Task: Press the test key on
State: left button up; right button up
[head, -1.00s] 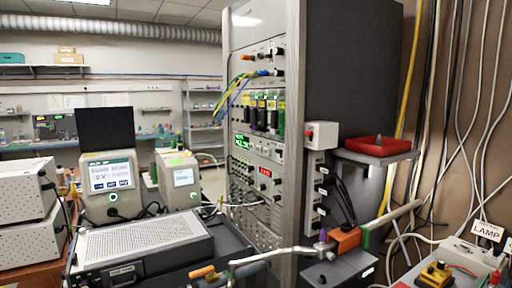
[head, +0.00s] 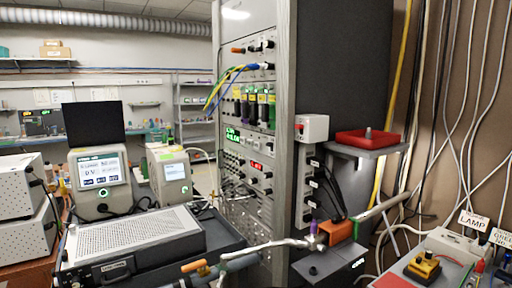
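No part in view carries a readable "test key" label, so I cannot tell which one it is. A yellow-and-black switch-like part (head: 423,267) sits on a box at the lower right, left of the "LAMP" sign (head: 474,221). A white box with a small red part on it (head: 312,128) is fixed to the right front edge of the tall instrument rack (head: 284,60). The rack's front has several knobs, cables and lit green and red displays. Neither of my grippers shows in this view.
A metal pipe (head: 262,247) with an orange block (head: 341,231) crosses low in front of the rack. A red tray (head: 368,139) is on a shelf to its right. A perforated instrument (head: 130,240) and two screen units stand left. Cables hang on the right wall.

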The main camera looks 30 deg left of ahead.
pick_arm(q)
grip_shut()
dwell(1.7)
